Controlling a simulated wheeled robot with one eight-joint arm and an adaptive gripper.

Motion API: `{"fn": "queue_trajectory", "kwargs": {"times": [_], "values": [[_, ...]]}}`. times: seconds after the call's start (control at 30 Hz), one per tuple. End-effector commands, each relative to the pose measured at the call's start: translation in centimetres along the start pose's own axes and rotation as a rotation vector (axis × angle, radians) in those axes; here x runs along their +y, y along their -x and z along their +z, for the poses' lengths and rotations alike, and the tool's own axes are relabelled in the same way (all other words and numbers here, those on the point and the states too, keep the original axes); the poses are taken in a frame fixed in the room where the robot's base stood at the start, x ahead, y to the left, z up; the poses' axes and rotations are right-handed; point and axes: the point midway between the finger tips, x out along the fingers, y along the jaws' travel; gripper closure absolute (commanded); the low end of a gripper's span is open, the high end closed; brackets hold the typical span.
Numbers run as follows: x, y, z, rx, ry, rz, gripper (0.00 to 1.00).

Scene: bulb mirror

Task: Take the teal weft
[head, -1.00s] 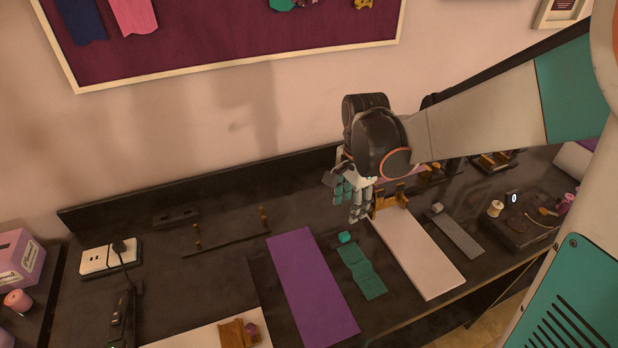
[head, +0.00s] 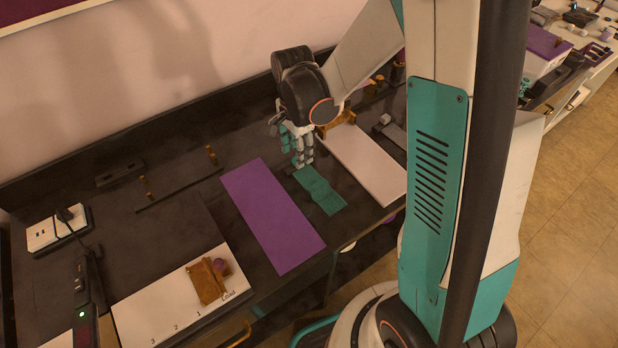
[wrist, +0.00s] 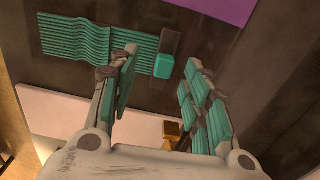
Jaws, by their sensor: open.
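The teal weft (head: 321,190) is a flat, ribbed teal strip lying on the dark table between a purple panel and a white panel. In the wrist view the weft (wrist: 100,40) stretches to the upper left, its ribs wavy at one part. A teal block (wrist: 164,67) with a dark piece sits at its near end. My gripper (head: 297,156) hangs pointing down above that end and hides the block in the head view. In the wrist view my gripper (wrist: 162,60) has its fingers apart, the block showing between them. Nothing is held; the height gap cannot be told.
The purple panel (head: 272,215) lies left of the weft and the white panel (head: 365,165) right of it. A wooden piece (head: 338,122) stands just behind my gripper. A white board (head: 170,305) with a wooden holder (head: 207,283) lies at front left.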

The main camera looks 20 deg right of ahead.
Motion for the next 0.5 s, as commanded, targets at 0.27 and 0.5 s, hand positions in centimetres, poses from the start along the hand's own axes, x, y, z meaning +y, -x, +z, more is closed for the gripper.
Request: {"fn": "queue_trajectory", "kwargs": {"times": [0.27,0.5], "values": [[-0.7,-4.0,0.2,0.0,0.0,0.0,0.56],[-0.7,-4.7,0.2,0.0,0.0,0.0,0.56]]}}
